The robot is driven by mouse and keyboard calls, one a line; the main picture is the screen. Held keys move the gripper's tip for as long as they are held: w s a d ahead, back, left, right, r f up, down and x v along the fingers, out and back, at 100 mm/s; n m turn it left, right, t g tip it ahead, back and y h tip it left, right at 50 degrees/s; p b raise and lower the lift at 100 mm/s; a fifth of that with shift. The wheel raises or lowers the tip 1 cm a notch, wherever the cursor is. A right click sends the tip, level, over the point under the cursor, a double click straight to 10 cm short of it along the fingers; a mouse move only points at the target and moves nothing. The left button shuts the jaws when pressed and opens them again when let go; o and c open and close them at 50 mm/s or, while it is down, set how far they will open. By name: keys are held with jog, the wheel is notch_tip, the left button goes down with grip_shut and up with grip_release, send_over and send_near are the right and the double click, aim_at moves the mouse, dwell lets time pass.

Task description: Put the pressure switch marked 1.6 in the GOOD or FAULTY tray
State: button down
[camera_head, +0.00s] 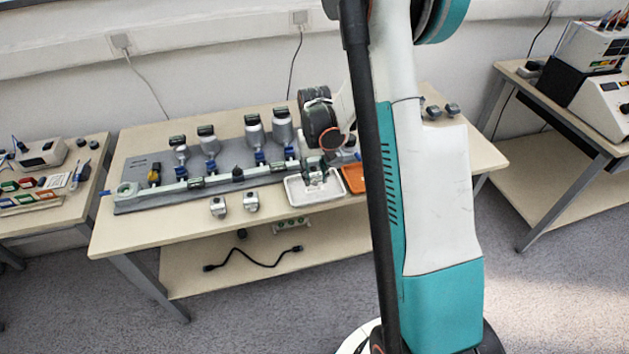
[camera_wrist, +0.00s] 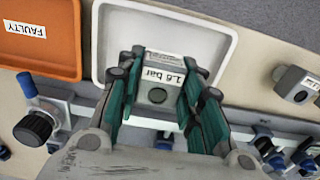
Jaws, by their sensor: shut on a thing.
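The grey pressure switch marked 1.6 bar (camera_wrist: 160,75) is between the fingers of my gripper (camera_wrist: 158,88), which is shut on it. My gripper also shows in the head view (camera_head: 318,176), over the white tray (camera_head: 297,196). In the wrist view the switch overlaps the white tray (camera_wrist: 113,50); I cannot tell whether it touches the tray floor. The white tray's own label is not readable. The orange tray (camera_wrist: 70,60) carries a FAULTY label and looks empty; in the head view it (camera_head: 356,182) stands right of the white tray.
Two similar switches (camera_head: 218,207) (camera_head: 250,201) stand on the table's front left of the trays. A grey rig board (camera_head: 140,205) with gauges, blue valves and a pipe fills the table behind. Two small parts (camera_head: 432,112) (camera_head: 452,109) lie at the back right. The table's right end is clear.

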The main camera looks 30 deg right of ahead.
aim_at(315, 171)
jog(key=shift+f+b, duration=0.3)
jog(key=shift+f, duration=1)
jog(key=shift+f, duration=0.15)
jog(key=c, duration=1.1)
grip_release()
notch_tip(315, 171, up, 12)
jog(key=p, duration=0.5)
jog(key=shift+r, duration=0.2)
